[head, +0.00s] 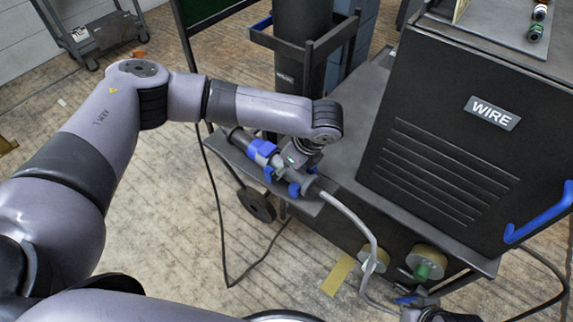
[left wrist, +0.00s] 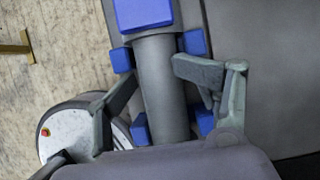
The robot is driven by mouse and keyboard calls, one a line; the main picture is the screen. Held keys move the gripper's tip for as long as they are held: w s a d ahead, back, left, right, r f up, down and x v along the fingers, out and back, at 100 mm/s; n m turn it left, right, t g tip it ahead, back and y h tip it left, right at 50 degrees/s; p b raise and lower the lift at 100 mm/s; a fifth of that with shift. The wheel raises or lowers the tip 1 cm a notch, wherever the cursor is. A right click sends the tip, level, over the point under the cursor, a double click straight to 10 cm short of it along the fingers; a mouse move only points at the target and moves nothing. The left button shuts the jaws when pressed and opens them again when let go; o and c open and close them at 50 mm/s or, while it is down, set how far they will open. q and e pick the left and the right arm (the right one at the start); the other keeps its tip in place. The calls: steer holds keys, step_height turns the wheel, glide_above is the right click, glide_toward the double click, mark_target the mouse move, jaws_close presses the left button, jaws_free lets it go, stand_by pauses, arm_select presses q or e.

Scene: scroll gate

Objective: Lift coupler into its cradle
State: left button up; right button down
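The coupler (head: 281,164), a dark grey cylinder with a blue collar (head: 261,148), lies on the cart's side ledge in the head view. In the left wrist view its grey barrel (left wrist: 160,90) runs between blue pads (left wrist: 195,42) that look like the cradle's. A pad (head: 294,190) also shows in the head view. I cannot tell how fully the barrel is seated. My left gripper (left wrist: 154,72) has its fingers apart over the barrel; contact is unclear. The left arm partly hides the coupler in the head view. My right gripper (head: 430,314) is cut off at the bottom edge.
A grey hose (head: 358,222) runs from the coupler down towards my right gripper. The black WIRE cabinet (head: 445,145) stands on the right with a blue handle (head: 540,212). A dark gas cylinder (head: 300,45) stands behind the coupler. A green-ended fitting (head: 428,266) sits below the cabinet.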

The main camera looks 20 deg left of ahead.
arm_select(q)
steer(key=v, duration=1.1)
steer(key=shift+r, duration=0.25)
steer(key=shift+s+d, duration=0.1)
steer(key=shift+d, duration=0.05)
